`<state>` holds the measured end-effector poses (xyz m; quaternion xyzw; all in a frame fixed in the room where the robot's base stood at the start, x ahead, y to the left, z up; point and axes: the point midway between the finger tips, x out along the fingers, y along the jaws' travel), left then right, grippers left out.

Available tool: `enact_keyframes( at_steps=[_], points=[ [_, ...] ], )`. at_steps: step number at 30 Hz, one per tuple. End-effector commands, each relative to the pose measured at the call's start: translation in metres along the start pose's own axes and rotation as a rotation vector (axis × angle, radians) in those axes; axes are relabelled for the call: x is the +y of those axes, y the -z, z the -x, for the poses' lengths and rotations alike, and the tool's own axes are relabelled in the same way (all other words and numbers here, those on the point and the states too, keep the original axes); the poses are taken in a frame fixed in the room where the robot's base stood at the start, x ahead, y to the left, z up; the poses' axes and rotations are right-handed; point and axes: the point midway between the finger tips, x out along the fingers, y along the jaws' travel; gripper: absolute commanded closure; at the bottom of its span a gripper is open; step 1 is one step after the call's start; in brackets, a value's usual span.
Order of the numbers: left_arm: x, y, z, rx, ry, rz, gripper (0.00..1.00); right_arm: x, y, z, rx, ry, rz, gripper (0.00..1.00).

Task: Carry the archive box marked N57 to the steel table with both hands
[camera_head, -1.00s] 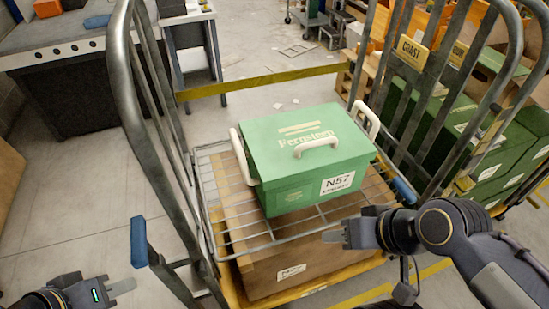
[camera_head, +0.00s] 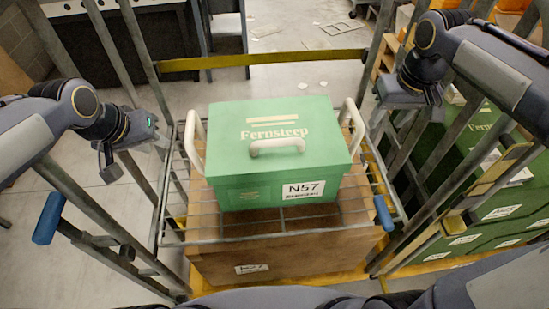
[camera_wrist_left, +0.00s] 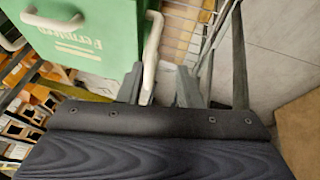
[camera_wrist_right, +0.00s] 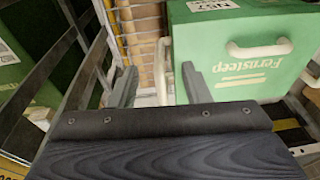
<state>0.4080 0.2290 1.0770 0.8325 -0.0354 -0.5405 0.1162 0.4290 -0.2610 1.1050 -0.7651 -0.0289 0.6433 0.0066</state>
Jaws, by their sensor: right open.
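The green archive box marked N57 (camera_head: 268,185) sits upright on the wire shelf of a cage trolley. It has a white handle on its left side (camera_head: 194,140), one on its right side (camera_head: 353,125) and one on the lid. My left gripper (camera_wrist_left: 158,78) is open, with the box's side handle (camera_wrist_left: 153,45) lying between its fingers in the left wrist view. My right gripper (camera_wrist_right: 158,78) is open, with the other side handle (camera_wrist_right: 162,65) between its fingers in the right wrist view. Whether either finger touches a handle I cannot tell. The steel table (camera_head: 120,6) is partly visible at the upper left.
A brown carton (camera_head: 290,260) is under the wire shelf. A yellow bar (camera_head: 265,58) crosses behind the box. More green boxes (camera_head: 480,200) stand at the right. Open floor lies left of the trolley.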

Motion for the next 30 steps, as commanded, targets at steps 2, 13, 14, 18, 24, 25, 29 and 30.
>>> enact_keyframes(
  at_steps=[2,13,14,18,24,25,29,30],
  points=[
    [0.004,0.022,-0.025,-0.011,0.009,-0.009,0.69,-0.001,0.033,-0.019,-0.045,-0.048,0.022,0.57],
    [0.019,0.086,-0.099,-0.019,0.031,-0.021,0.69,-0.009,0.118,-0.076,-0.160,-0.223,0.047,0.57],
    [0.020,0.088,-0.101,-0.019,0.031,-0.022,0.69,-0.010,0.120,-0.078,-0.164,-0.229,0.047,0.57],
    [0.021,0.092,-0.106,-0.018,0.031,-0.022,0.69,-0.011,0.125,-0.082,-0.171,-0.242,0.046,0.57],
    [0.021,0.092,-0.106,-0.019,0.032,-0.021,0.69,-0.010,0.125,-0.081,-0.171,-0.242,0.046,0.57],
    [0.021,0.092,-0.106,-0.019,0.032,-0.021,0.69,-0.010,0.125,-0.081,-0.171,-0.242,0.046,0.57],
    [0.021,0.091,-0.111,-0.021,0.032,-0.021,0.69,-0.009,0.124,-0.086,-0.172,-0.242,0.047,0.57],
    [0.021,0.091,-0.114,-0.023,0.033,-0.021,0.69,-0.008,0.123,-0.089,-0.172,-0.242,0.047,0.57]
  ],
)
